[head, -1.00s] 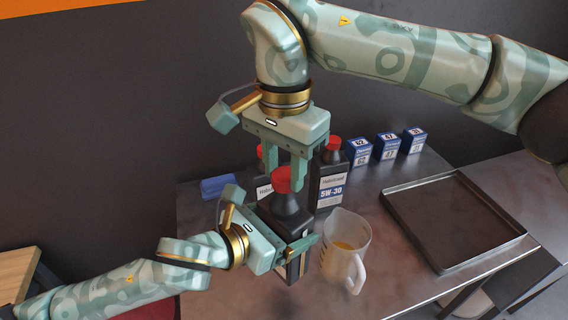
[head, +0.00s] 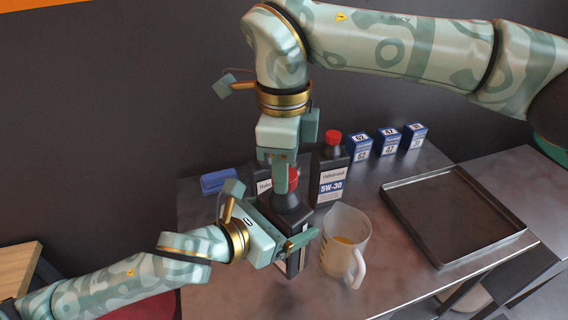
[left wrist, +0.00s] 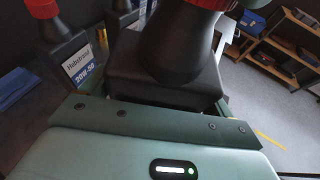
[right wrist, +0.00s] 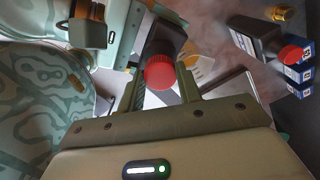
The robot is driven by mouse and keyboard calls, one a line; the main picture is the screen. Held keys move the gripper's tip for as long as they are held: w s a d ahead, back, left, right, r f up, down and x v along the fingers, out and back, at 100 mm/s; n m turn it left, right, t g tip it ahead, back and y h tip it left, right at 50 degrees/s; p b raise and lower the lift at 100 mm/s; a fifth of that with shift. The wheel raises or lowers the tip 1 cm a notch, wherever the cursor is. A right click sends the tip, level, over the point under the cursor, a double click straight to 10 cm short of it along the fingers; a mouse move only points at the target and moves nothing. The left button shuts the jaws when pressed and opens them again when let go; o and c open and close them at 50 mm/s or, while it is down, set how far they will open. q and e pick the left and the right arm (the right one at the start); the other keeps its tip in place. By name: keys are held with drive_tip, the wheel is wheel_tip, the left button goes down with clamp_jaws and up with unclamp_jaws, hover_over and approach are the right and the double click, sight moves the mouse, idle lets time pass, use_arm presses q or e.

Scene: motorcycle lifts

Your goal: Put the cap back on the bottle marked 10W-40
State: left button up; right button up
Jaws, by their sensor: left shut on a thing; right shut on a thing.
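A dark bottle (head: 291,214) stands upright at the table's near side, its marking not readable from here; it also shows in the left wrist view (left wrist: 165,65). My left gripper (head: 298,242) is shut around its body. A red cap (right wrist: 160,73) sits at the top of the bottle's neck, and its edge shows in the left wrist view (left wrist: 210,4). My right gripper (head: 281,186) points down from above and is shut on the cap, a finger on each side. I cannot tell how far the cap is screwed down.
A capped bottle marked 5W-30 (head: 332,182) and one marked 20W-50 (left wrist: 80,70) stand close behind. A measuring jug (head: 346,234) with amber liquid is just right. An empty metal tray (head: 455,262), several blue boxes (head: 387,142) and a blue object (head: 219,181) lie around.

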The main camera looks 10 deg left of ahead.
drive_tip(key=m, duration=1.2)
drive_tip(key=shift+w+m, duration=0.15)
drive_tip(key=shift+m, duration=0.15)
drive_tip(key=m, duration=0.9)
drive_tip(key=shift+d, duration=0.1)
drive_tip(key=m, duration=0.6)
drive_tip(key=shift+m, duration=0.3)
drive_tip(key=m, duration=0.9)
drive_tip(key=shift+d, duration=0.1)
drive_tip(key=m, duration=0.4)
drive_tip(key=o, duration=1)
drive_tip(key=shift+f, duration=0.1)
